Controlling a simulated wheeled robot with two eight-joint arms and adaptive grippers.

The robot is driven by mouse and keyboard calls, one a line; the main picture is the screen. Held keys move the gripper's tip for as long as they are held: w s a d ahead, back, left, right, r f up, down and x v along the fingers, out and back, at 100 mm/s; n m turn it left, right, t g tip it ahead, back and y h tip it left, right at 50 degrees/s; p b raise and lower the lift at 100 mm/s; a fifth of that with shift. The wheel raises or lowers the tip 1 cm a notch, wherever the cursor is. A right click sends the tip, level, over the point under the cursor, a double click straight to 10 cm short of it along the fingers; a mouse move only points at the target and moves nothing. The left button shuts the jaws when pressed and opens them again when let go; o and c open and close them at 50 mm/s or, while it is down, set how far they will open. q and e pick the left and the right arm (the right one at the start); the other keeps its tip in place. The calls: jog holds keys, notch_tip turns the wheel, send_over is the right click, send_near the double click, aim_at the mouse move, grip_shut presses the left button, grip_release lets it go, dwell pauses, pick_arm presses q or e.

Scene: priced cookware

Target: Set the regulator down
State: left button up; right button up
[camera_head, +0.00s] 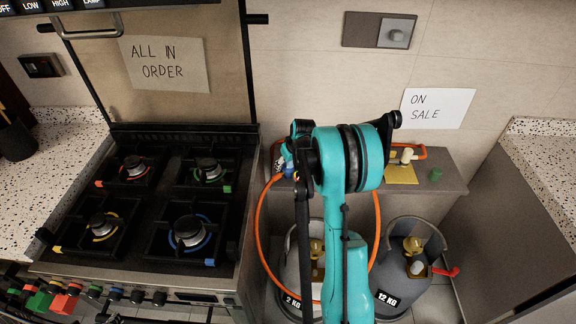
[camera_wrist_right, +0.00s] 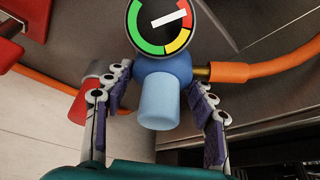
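The regulator (camera_wrist_right: 165,75) has a blue body, a light blue knob and a round dial with green, yellow and red bands. An orange hose (camera_wrist_right: 262,71) joins its brass fitting. In the head view, my teal arm mostly hides the gripper; a bit of the blue regulator (camera_head: 289,171) shows at the left end of the grey shelf (camera_head: 455,178). Contact between regulator and shelf cannot be told. My left gripper is out of view.
A yellow plate (camera_head: 401,175) with a brass-coloured fitting and a green cap (camera_head: 435,174) sit on the shelf's right part. Grey gas cylinders (camera_head: 405,277) stand below. A black stove (camera_head: 165,215) is at left, a grey cabinet (camera_head: 510,225) at right.

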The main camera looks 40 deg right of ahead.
aim_at(294, 172)
jog(key=shift+o, duration=0.2)
jog(key=shift+r, duration=0.1)
jog(key=shift+r, duration=0.3)
jog(key=d+p+v, duration=0.1)
jog(key=p+v, duration=0.3)
jog(key=v, duration=0.7)
jog(key=s+a+r+n+t, duration=0.1)
jog(key=s+a+r, duration=0.25)
jog(key=a, duration=0.55)
jog(key=s+a+r, duration=0.3)
jog(key=a+r, duration=0.2)
jog(key=a, duration=0.3)
jog(key=s+a+f+n+t, duration=0.1)
jog(key=s+a, duration=1.2)
jog(key=shift+a+f+t+y, duration=0.25)
jog(key=shift+a+t+y, duration=0.1)
jog(key=shift+t+y, duration=0.05)
jog(key=shift+s+d, duration=0.1)
jog(key=shift+s, duration=0.05)
